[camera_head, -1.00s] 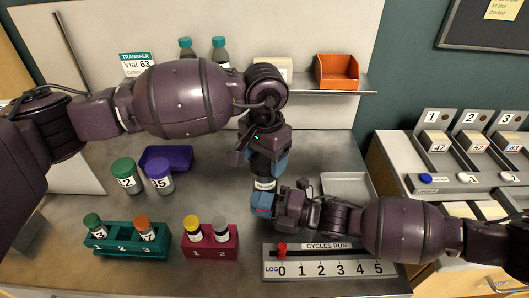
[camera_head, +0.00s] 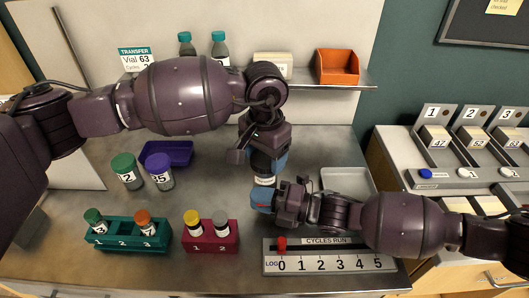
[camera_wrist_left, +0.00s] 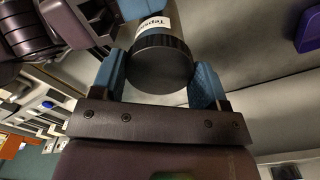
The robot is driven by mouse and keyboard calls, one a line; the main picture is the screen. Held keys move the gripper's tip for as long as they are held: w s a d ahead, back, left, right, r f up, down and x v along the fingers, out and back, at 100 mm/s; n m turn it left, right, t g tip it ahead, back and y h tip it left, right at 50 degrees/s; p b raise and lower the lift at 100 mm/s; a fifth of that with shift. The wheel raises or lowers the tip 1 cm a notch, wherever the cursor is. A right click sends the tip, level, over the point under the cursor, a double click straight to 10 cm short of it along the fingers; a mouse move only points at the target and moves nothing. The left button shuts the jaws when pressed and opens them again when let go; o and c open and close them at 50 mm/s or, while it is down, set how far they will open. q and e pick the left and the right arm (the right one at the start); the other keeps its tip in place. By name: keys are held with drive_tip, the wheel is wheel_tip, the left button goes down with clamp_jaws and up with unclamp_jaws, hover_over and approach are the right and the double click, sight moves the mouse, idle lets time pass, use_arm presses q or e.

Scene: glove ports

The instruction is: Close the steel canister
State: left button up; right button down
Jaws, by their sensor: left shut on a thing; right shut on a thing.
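The canister (camera_head: 264,180) is a dark cylinder with a white label, mostly covered by my grippers in the head view. In the left wrist view its dark ribbed lid (camera_wrist_left: 160,66) faces the camera, with the labelled body behind it. My left gripper (camera_head: 268,163) comes from above and is shut on the lid, one blue finger on each side. My right gripper (camera_head: 263,197) comes in from the right, lower down, and is shut on the canister's body. The lid sits at the top of the body; I cannot tell how tightly it is seated.
A teal rack (camera_head: 128,233) and a maroon rack (camera_head: 210,237) hold vials in front. Two capped vials stand near a purple tray (camera_head: 168,152). A grey tray (camera_head: 347,181) lies right of the canister. A cycle counter (camera_head: 330,262) is at the front edge.

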use_arm(q)
drive_tip(key=shift+f, duration=0.25)
drive_tip(key=m, duration=0.6)
drive_tip(key=shift+m, duration=0.3)
drive_tip(key=o, duration=0.9)
drive_tip(key=shift+r, duration=0.1)
